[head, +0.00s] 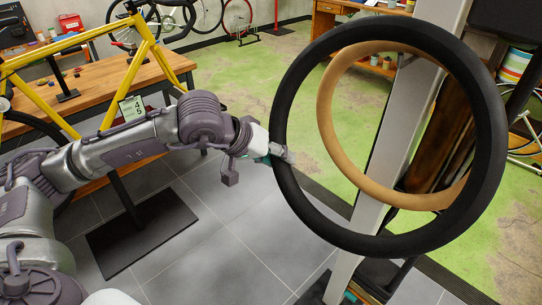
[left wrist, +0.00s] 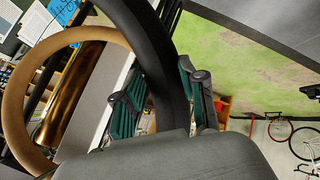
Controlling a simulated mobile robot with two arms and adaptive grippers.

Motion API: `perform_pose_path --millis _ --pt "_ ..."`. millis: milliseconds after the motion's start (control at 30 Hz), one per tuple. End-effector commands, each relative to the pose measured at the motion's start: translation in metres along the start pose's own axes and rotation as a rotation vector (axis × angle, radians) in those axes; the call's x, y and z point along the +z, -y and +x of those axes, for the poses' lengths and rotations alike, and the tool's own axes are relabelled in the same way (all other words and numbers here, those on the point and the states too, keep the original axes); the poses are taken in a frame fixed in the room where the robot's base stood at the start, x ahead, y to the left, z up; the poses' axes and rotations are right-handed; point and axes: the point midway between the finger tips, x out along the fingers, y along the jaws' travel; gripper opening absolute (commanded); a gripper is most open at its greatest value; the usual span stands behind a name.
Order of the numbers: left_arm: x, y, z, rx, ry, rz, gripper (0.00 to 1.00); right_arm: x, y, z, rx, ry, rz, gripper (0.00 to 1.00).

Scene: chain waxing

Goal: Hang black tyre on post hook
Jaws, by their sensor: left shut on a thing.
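The black tyre (head: 494,130) is held up in front of the post, facing me. My left gripper (head: 278,153) is shut on its left side. In the left wrist view the green-padded fingers (left wrist: 168,98) sit on either side of the black tyre (left wrist: 156,45). A tan tyre (head: 326,120) is at the pale post (head: 396,125), seen through the black tyre's opening; it also shows in the left wrist view (left wrist: 14,105). The post hook cannot be made out. I cannot tell the gap between the black tyre and the post. My right gripper is not in view.
A yellow bicycle frame (head: 148,50) is clamped at a wooden workbench (head: 168,72) on the left. A black base plate (head: 140,226) lies on the tiles. Bicycles stand along the back wall. The green floor (head: 240,75) beyond is mostly clear.

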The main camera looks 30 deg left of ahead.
Motion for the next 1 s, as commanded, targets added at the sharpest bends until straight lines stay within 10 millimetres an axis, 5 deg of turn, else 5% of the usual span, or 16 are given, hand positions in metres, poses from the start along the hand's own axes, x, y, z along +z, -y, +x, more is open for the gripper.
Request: perform_pose_path --millis 400,1000 --pt "-0.016 -0.009 0.017 0.002 0.000 -0.002 0.00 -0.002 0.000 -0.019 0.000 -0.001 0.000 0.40" --pt "-0.009 0.001 0.045 0.002 -0.001 -0.001 0.00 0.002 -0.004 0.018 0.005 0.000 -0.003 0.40"
